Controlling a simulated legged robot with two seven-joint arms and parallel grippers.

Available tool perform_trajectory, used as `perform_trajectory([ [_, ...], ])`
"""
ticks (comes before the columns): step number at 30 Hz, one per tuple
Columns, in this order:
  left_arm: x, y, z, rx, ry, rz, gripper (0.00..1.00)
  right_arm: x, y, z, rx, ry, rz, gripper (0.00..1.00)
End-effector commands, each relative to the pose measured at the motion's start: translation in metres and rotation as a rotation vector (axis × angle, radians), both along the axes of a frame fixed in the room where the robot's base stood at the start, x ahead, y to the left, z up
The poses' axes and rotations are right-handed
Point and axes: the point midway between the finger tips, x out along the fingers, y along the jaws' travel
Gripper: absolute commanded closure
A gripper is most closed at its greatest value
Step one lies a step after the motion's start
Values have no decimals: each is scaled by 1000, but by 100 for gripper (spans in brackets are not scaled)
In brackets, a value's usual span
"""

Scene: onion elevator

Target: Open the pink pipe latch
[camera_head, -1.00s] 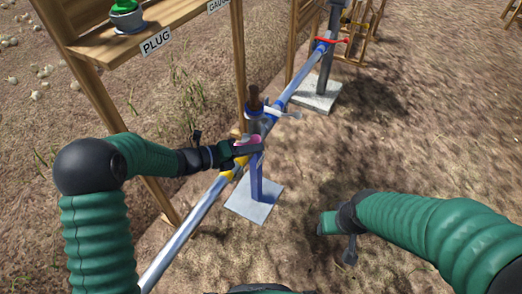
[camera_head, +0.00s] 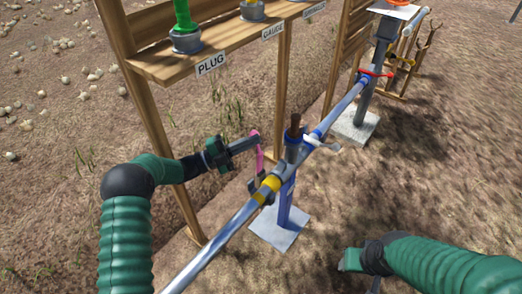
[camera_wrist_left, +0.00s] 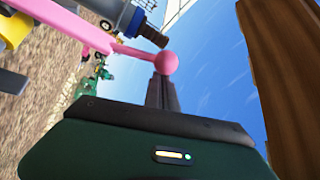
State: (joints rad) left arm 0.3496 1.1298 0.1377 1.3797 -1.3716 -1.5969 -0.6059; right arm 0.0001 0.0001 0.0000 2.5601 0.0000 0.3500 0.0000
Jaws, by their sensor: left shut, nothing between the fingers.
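The pink latch (camera_head: 258,152) is a thin lever that stands up on the left side of the metal pipe (camera_head: 226,240), near its yellow collar (camera_head: 268,188). My left gripper (camera_head: 254,141) is shut and empty, with its fingertips at the lever's upper end. In the left wrist view the pink lever (camera_wrist_left: 80,25) ends in a ball (camera_wrist_left: 166,62) right at the tips of my shut fingers (camera_wrist_left: 161,92). Whether they touch is hard to tell. My right gripper (camera_head: 360,264) hangs at the lower right, away from the pipe; its fingers are not clear.
A blue post (camera_head: 285,200) on a pale base plate (camera_head: 280,230) supports the pipe, with a white-handled valve (camera_head: 322,143) beside it. A red-handled valve (camera_head: 376,73) is farther along. A wooden shelf (camera_head: 170,66) labelled PLUG stands behind my left arm. Open ground lies right of the pipe.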

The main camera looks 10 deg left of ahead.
Motion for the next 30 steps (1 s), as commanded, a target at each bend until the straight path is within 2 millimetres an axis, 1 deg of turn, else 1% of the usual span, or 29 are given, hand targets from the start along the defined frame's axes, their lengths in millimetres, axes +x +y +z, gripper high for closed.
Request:
perform_trajectory([
  [1, 2, 5, -5, -32, 18, 1, 100, 0, 0, -5, 0, 0, 0, 50],
  [6, 10, 17, -7, -133, 75, 0, 100, 0, 0, -13, 0, 0, 0, 50],
  [12, 16, 28, -10, -284, 164, 1, 100, 0, 0, -19, 0, 0, 0, 50],
  [15, 19, 32, -11, -332, 192, 2, 100, 0, 0, -20, 0, 0, 0, 50],
  [21, 21, 36, -13, -376, 218, 7, 100, 0, 0, -21, 0, 0, 0, 50],
  [30, 23, 38, -14, -378, 225, 12, 100, 0, 0, -21, 0, 0, 0, 50],
])
